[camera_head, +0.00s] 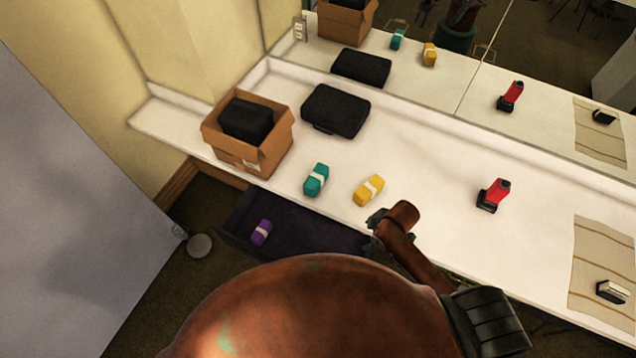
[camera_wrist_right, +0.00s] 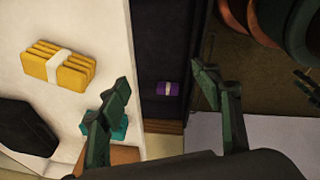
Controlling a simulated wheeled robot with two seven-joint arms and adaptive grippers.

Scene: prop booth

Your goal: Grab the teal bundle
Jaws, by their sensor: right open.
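The teal bundle (camera_head: 316,179) with a white band lies on the white counter (camera_head: 430,160), near its front edge and right of the cardboard box. In the right wrist view the teal bundle (camera_wrist_right: 121,131) is mostly hidden behind one finger. My right gripper (camera_head: 377,221) is at the counter's front edge, right of the teal bundle and apart from it, just below the yellow bundle (camera_head: 369,190). In the wrist view my right gripper (camera_wrist_right: 162,92) has its fingers wide apart with nothing held. My left gripper does not show.
An open drawer (camera_head: 300,228) below the counter holds a purple bundle (camera_head: 261,232). A cardboard box (camera_head: 270,154) with a black item inside and a black case (camera_head: 336,109) stand left and behind. A red and black tool (camera_head: 494,194) stands right. A mirror backs the counter.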

